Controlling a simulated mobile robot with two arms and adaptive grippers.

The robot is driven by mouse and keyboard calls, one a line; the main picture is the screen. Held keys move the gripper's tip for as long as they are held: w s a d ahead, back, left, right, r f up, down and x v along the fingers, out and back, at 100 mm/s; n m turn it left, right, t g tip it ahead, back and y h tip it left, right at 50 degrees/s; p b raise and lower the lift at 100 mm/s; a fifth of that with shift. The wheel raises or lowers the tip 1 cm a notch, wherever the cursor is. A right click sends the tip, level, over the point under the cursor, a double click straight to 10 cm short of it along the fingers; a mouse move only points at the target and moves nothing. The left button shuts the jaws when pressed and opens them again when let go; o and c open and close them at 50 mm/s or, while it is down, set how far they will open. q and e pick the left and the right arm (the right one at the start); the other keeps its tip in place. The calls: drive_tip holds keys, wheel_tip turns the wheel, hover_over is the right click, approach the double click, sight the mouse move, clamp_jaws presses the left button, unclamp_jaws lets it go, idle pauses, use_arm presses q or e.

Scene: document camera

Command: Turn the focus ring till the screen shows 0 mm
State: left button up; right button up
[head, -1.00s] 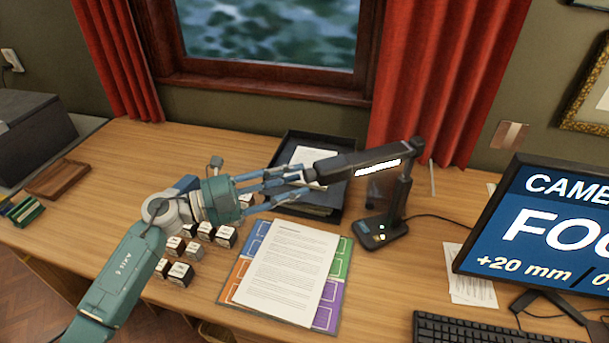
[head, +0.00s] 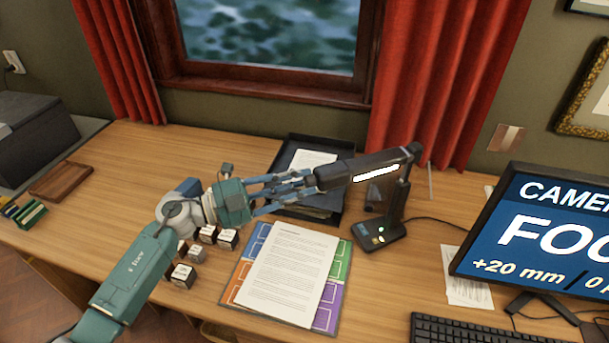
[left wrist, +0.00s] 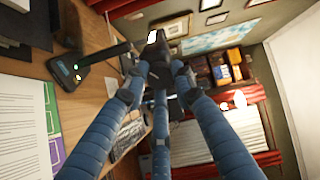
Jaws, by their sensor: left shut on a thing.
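The document camera (head: 378,163) has a dark horizontal head with a lit white strip, carried on a post above a small base. My left gripper (head: 310,183) reaches in from the left, its blue fingers closed around the left end of that head, where the focus ring sits. The fingers mostly hide the ring itself. In the left wrist view the blue fingers converge on the dark camera head (left wrist: 157,48). The screen (head: 545,235) at the right is cut off by the frame edge. It reads "+20 mm" below large cropped letters "FOC". My right gripper is not in view.
A printed sheet (head: 285,270) lies on a coloured folder below the camera head. A black tray (head: 340,150) with papers stands behind. Several small labelled blocks (head: 183,275) lie under my left arm. A keyboard (head: 470,332) is at the front right.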

use_arm(q)
drive_tip(key=shift+r+n+p, duration=0.25)
drive_tip(key=shift+n+p, duration=0.1)
drive_tip(key=shift+n, duration=0.15)
drive_tip(key=shift+f, duration=0.3)
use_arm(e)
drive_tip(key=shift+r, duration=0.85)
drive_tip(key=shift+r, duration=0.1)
